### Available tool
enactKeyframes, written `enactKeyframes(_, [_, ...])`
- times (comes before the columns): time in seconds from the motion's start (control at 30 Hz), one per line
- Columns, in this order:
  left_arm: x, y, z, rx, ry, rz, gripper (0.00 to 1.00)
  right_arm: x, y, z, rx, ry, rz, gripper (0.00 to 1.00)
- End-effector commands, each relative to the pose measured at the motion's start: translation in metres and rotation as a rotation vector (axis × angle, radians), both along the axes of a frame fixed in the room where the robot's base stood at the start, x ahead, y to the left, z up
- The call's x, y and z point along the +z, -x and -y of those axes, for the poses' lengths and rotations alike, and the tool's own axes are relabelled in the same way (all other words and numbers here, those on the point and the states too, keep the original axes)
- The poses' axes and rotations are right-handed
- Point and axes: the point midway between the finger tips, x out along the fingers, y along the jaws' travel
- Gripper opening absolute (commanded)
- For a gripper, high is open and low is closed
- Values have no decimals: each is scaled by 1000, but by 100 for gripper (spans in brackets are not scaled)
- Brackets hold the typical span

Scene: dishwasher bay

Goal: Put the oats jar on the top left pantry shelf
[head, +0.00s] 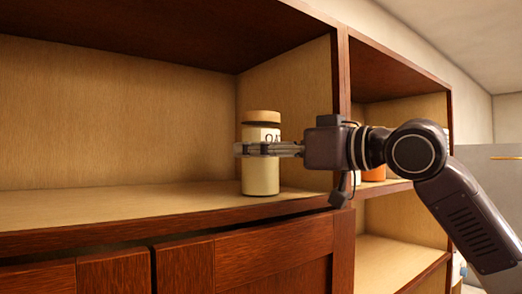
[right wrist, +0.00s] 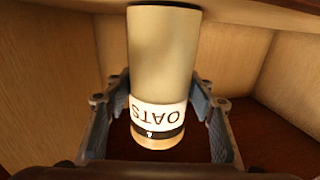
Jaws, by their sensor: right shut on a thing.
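The oats jar (head: 261,176) is cream-coloured with a tan lid and a white label. It stands upright at the right end of the left pantry shelf (head: 120,205), and its base looks to be on or very near the board. My right gripper (head: 258,149) reaches in from the right and is shut around the jar's upper part. In the right wrist view the jar (right wrist: 163,60) appears upside down, with its OATS label between the two fingers. My left gripper is not in view.
A vertical divider (head: 341,90) stands just right of the jar, beside my right gripper. Beyond it are right-hand shelves with an orange item (head: 374,174), partly hidden by my arm. The left shelf is clear to the left of the jar. Cabinet doors (head: 250,262) are below.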

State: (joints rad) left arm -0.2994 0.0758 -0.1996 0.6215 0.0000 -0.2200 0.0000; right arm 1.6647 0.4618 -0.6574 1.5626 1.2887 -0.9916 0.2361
Motion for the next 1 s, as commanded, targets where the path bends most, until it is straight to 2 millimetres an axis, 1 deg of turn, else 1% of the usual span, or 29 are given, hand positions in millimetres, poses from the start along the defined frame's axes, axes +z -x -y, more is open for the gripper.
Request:
enactKeyframes(0.03, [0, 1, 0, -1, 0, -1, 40, -1, 0, 0, 0, 1, -1, 53])
enactKeyframes(0.17, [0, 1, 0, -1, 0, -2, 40, -1, 0, 0, 0, 1, -1, 68])
enactKeyframes(0.47, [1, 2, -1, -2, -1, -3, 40, 2, 0, 0, 0, 0, 0, 68])
enactKeyframes(0.57, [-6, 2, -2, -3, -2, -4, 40, -1, 4, 6, -1, 0, 0, 68])
enactKeyframes(0.67, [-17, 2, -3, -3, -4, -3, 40, -3, 13, 17, -2, -2, 1, 68])
enactKeyframes(0.8, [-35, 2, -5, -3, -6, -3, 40, -5, 32, 39, -2, -1, 3, 68])
enactKeyframes(1.0, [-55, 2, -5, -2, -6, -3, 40, -3, 59, 70, -2, -1, 2, 68])
